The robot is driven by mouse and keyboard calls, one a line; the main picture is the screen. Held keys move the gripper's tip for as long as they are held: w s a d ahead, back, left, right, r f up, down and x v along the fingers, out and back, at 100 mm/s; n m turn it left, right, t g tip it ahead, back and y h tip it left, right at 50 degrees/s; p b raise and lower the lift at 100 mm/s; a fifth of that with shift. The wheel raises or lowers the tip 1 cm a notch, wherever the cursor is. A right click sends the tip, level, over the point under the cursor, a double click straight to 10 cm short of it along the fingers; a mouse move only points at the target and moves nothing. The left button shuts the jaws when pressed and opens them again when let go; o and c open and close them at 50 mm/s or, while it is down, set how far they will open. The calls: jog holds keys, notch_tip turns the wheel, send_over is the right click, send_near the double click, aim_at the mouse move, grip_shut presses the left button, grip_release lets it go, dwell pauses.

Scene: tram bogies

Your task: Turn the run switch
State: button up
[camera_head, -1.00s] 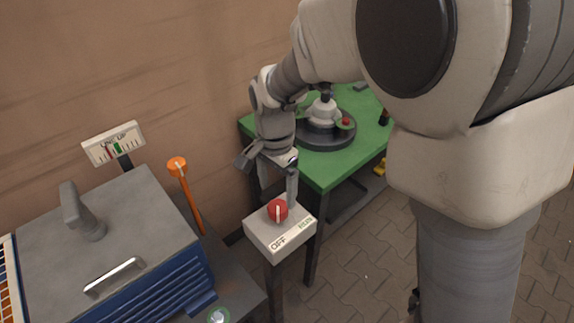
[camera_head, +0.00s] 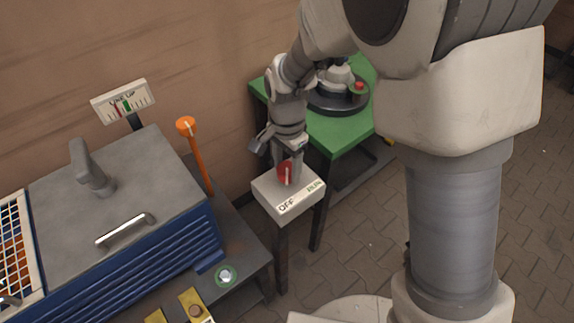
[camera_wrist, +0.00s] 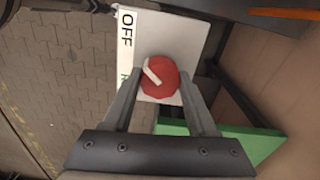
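The run switch is a red round knob (camera_head: 284,172) with a white pointer line, on a pale box (camera_head: 262,188) on a post. The box's front label reads OFF at left, with smaller green lettering at right. The red knob also shows in the wrist view (camera_wrist: 160,78), its white line slanting toward the OFF side. My gripper (camera_head: 288,170) is right at the knob, pointing down. In the wrist view my gripper (camera_wrist: 158,82) is open, one finger on each side of the knob, with narrow gaps visible. The knob's far side is partly hidden in the head view.
A green table (camera_head: 342,132) with a dark round fixture (camera_head: 336,100) stands behind the box. At left are a blue-grey machine (camera_head: 125,190), an orange lever (camera_head: 197,155) and a LINE UP gauge (camera_head: 122,102). Paved floor (camera_head: 370,235) is open at right.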

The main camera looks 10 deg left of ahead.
jog(key=c, duration=0.6)
jog(key=shift+n, duration=0.4)
jog(key=n, duration=0.7)
jog(key=shift+n+p, duration=0.3)
jog(key=n, duration=0.4)
jog(key=shift+n+p, duration=0.55)
jog(key=shift+n, duration=1.45)
